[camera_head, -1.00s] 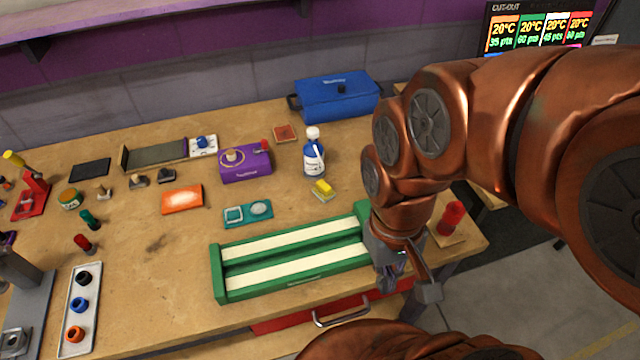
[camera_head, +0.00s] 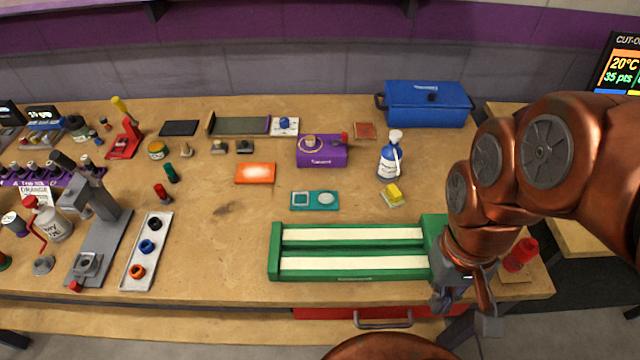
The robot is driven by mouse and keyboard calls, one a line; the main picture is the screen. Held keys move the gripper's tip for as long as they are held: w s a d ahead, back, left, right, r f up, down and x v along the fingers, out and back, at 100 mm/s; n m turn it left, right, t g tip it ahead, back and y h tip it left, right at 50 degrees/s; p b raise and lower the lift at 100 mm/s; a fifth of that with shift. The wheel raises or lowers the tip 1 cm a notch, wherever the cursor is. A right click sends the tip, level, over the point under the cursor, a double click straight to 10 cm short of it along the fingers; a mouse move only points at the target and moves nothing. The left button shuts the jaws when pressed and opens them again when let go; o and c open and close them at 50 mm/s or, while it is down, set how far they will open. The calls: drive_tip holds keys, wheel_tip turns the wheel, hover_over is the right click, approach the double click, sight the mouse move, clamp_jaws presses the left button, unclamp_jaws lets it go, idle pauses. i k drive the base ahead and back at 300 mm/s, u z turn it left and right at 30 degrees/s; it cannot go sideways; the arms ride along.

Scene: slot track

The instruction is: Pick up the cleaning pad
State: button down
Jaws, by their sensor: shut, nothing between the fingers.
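A small yellow block (camera_head: 393,194) with a pale underside, which looks like the cleaning pad, lies on the wooden bench below the blue-and-white spray bottle (camera_head: 391,155). A flat orange pad with a pale centre (camera_head: 255,173) also lies on the bench; no label tells which is the cleaning pad. My gripper (camera_head: 464,300) is shut and empty at the bench's front edge, by the right end of the green two-lane track (camera_head: 350,276). It is apart from the yellow block, which is farther back and to the left.
A teal tray (camera_head: 315,200) sits between track and purple box (camera_head: 321,151). A blue lidded case (camera_head: 428,104) stands at the back right. A red cylinder (camera_head: 521,254) stands right of my gripper. Several tools crowd the bench's left side.

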sight(392, 195)
drive_tip(key=u, duration=0.35)
drive_tip(key=k, duration=1.05)
drive_tip(key=u, duration=1.6)
drive_tip(key=i, duration=0.65)
drive_tip(key=z, duration=0.75)
drive_tip(key=i, duration=0.45)
drive_tip(key=z, duration=0.55)
